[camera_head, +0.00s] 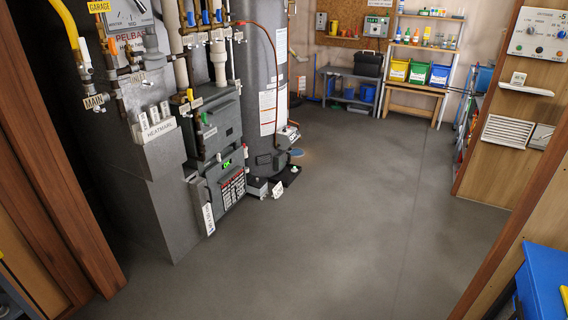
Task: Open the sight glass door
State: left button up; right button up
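The grey furnace (152,185) stands at the left with a HEATMARC label on it. Its front shows an upper dark panel (222,127) and a lower control box (231,190) with a green display and rows of small marks. I cannot tell which part is the sight glass door, or whether it is open or shut; the furnace front is seen at a steep angle and small. Neither of my grippers is in view.
A grey tank (258,75) stands behind the furnace. Wooden posts (70,150) frame the left side. Shelves with coloured bins (418,73) are at the back. A blue object (541,285) sits at lower right. The grey floor (350,205) is clear in the middle.

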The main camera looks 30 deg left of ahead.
aim_at(283, 159)
jog(key=i+j+u, duration=0.1)
jog(key=i+u, duration=0.2)
jog(key=i, duration=0.35)
jog(key=i+u, duration=0.15)
jog(key=i, duration=1.75)
jog(key=i+u, duration=0.15)
jog(key=i, duration=0.45)
jog(key=i+l+u, duration=0.15)
jog(key=i, duration=0.45)
jog(key=i+l+u, duration=0.1)
jog(key=i, duration=0.5)
jog(key=l, duration=0.1)
